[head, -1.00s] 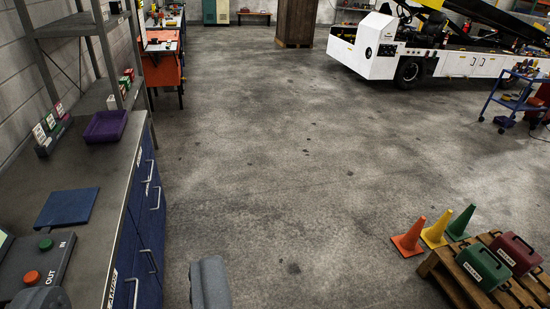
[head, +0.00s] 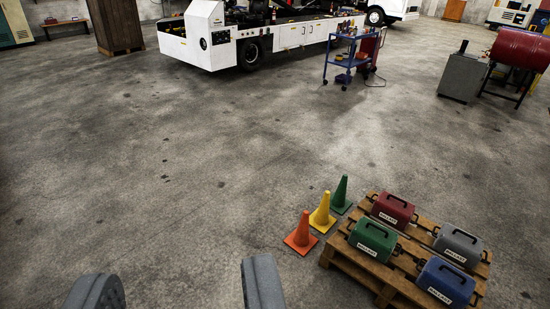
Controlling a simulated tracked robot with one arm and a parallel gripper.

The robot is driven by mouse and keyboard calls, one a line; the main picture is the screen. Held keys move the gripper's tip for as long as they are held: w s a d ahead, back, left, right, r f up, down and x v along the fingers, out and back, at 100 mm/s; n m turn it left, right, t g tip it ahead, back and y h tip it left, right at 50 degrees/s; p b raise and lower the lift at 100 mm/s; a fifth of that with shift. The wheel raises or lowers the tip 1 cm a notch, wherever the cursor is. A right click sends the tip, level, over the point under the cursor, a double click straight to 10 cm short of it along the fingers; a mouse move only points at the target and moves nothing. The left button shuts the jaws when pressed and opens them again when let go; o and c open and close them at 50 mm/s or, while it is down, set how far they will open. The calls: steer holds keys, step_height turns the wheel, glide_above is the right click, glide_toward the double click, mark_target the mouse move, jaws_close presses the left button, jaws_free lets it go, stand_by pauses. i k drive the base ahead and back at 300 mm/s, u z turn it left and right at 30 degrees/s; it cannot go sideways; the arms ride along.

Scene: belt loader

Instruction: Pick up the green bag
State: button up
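The green bag (head: 373,239) is a box-like green case with a dark handle and a white label. It sits on the front left part of a wooden pallet (head: 351,262) at the lower right of the head view. A red bag (head: 393,209) is behind it, a grey one (head: 458,245) is to the right and behind, and a blue one (head: 444,283) is to its right in front. My gripper (head: 180,290) shows as two grey fingers at the bottom edge, wide apart with bare floor between them. It is open and empty, to the left of the pallet.
Orange (head: 301,236), yellow (head: 322,214) and green (head: 341,195) cones stand just left of the pallet. A blue trolley (head: 345,62), a white belt loader (head: 290,37), a grey cabinet (head: 462,77) and a red drum (head: 518,47) are farther back. The floor at left and centre is clear.

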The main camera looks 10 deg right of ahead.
mark_target(374, 239)
steer(key=z, duration=0.6)
steer(key=i, duration=1.35)
steer(key=z, duration=0.9)
steer(key=i, duration=1.75)
steer(key=z, duration=0.2)
